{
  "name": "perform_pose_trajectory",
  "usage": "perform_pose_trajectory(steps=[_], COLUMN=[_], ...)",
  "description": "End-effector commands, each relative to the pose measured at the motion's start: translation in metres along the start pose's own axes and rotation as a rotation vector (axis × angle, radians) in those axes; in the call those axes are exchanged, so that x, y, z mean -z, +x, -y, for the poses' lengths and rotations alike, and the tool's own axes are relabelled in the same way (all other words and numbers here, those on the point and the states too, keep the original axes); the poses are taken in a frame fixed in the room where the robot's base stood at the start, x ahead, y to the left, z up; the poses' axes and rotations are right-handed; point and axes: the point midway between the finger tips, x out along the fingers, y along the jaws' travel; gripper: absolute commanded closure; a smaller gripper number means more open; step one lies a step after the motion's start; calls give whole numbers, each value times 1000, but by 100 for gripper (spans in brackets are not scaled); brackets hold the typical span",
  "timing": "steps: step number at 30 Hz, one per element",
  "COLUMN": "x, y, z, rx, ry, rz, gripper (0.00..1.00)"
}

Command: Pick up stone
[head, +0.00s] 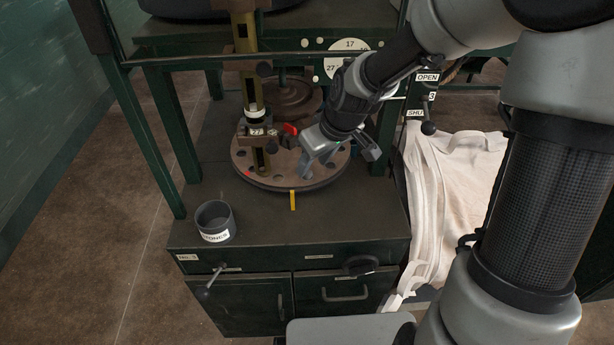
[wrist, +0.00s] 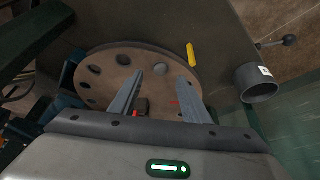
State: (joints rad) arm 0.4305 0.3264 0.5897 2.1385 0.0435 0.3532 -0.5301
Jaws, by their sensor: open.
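My gripper (head: 320,164) is open above the right part of a round brown disc (head: 275,182) with holes around its edge. In the wrist view the two fingers (wrist: 160,68) are spread, with bare disc (wrist: 118,58) between their tips. I cannot make out a stone for certain in either view. A small dark block (wrist: 141,106) shows between the fingers lower down, and I cannot tell what it is. A grey cup (head: 215,220) with a partly legible label ending in "ONES" stands on the cabinet's front left; its inside looks dark. It also shows in the wrist view (wrist: 258,84).
A brass upright column (head: 247,62) with a red-tipped part (head: 290,129) stands at the disc, left of my gripper. A yellow pointer (head: 293,200) is at the disc's front edge. Green frame posts (head: 155,150) flank the cabinet. A white bag (head: 455,190) hangs at right.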

Motion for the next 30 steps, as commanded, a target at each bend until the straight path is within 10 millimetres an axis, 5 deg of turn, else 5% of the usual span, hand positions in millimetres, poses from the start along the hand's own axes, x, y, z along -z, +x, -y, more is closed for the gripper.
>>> perform_pose_trajectory(steps=[7,17,24,30], x=[-3,-4,-7,-8], y=[40,47,49,49], z=[2,2,3,3], rx=[2,3,6,7], ry=[-2,1,1,3], rz=[1,4,9,13], gripper=[57,57,98,100])
